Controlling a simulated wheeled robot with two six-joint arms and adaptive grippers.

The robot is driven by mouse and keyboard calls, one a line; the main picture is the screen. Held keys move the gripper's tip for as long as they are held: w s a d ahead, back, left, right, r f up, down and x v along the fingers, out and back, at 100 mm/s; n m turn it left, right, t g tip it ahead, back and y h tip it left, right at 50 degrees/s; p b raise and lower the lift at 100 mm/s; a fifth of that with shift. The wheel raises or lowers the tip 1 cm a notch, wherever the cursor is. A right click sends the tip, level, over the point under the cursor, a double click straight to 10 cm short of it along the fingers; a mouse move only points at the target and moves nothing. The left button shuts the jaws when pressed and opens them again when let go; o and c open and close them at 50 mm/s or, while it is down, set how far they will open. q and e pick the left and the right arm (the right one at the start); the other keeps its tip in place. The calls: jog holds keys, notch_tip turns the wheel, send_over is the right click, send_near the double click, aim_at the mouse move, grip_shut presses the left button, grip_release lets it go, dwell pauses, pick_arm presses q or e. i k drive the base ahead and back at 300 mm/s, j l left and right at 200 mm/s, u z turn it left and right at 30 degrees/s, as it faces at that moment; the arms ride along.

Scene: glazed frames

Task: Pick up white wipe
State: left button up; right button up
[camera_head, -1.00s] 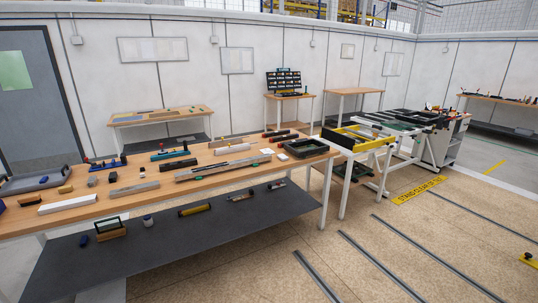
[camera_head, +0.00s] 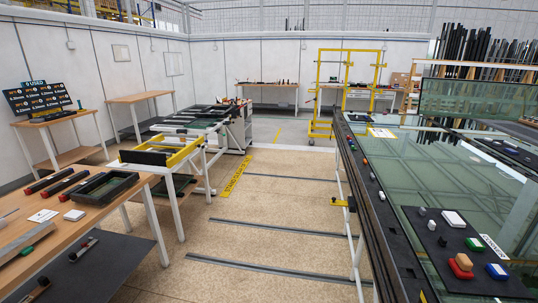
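A small white block with a dark edge (camera_head: 454,219) lies on the dark mat (camera_head: 425,262) at the near right, on the glass-topped table. On the wooden bench at the left, a small white piece (camera_head: 75,214) and a flat white card (camera_head: 43,215) lie in front of the black tray. I cannot tell for sure which of these white things is the wipe. Neither of my grippers shows in the head view.
On the mat are also a red block (camera_head: 462,265), a blue-and-white block (camera_head: 497,271) and a green piece (camera_head: 474,244). The wooden bench (camera_head: 110,208) stands at the left. The floor (camera_head: 270,210) between bench and glass table (camera_head: 430,175) is open, crossed by rails.

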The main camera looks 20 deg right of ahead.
aim_at(452, 217)
jog(key=i+z, duration=0.2)
jog(key=z, duration=0.3)
jog(key=i+z, duration=0.2)
jog(key=z, duration=0.25)
jog(key=i+z, duration=0.25)
jog(key=z, duration=0.25)
jog(key=i+j+z, duration=0.15)
jog(key=z, duration=0.3)
jog(key=i+j+z, duration=0.15)
jog(key=z, duration=0.35)
jog(key=i+j+z, duration=0.1)
jog(key=j+z, duration=0.55)
jog(key=z, duration=0.3)
